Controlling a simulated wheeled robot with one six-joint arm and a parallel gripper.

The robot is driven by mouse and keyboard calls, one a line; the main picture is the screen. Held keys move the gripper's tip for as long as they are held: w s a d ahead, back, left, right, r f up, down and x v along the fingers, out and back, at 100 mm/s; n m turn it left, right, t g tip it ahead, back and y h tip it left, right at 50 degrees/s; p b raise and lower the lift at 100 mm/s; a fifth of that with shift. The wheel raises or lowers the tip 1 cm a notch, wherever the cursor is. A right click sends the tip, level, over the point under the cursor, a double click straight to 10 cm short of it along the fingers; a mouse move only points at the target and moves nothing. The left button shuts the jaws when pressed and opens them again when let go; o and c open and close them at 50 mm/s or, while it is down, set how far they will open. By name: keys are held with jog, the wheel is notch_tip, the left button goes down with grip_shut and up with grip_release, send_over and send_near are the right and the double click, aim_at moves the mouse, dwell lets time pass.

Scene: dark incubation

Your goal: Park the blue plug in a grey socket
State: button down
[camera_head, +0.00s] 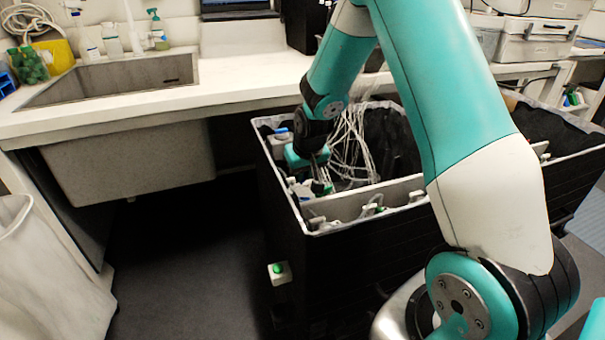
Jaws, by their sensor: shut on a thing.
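My gripper (322,172) reaches down into the near left end of a black bin. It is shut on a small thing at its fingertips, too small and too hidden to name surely. A small green-and-white piece (320,187) shows right at the fingertips. A blue-topped white piece (283,133) sits at the bin's left rim, apart from the fingertips. I cannot tell whether it is the blue plug. Grey fittings (316,220) sit along the bin's inner front wall; I cannot make out which of them are sockets.
The black bin (340,265) has a pale rim and holds loose white cables (352,145). A white block with a green button (279,270) is on its outer side. A counter with a sink (120,80) stands behind. A white bin (45,275) stands at left.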

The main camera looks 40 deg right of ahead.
notch_tip(320, 180, up, 10)
jog(key=p, duration=0.7)
jog(key=shift+f, duration=0.15)
jog(key=shift+p, duration=0.45)
jog(key=shift+f+p, duration=0.3)
jog(key=shift+p, duration=0.15)
notch_tip(320, 180, down, 6)
jog(key=p, duration=0.5)
jog(key=shift+d+f, duration=0.15)
jog(key=shift+f, duration=0.05)
jog(key=shift+a+f+b, duration=0.2)
jog(key=shift+f+b, duration=0.6)
jog(key=shift+f, duration=0.4)
notch_tip(320, 180, down, 4)
jog(key=b, duration=0.3)
jog(key=shift+f, duration=0.25)
jog(key=shift+f+b, duration=0.85)
jog(key=shift+f, duration=0.05)
jog(key=c, duration=1.1)
grip_release()
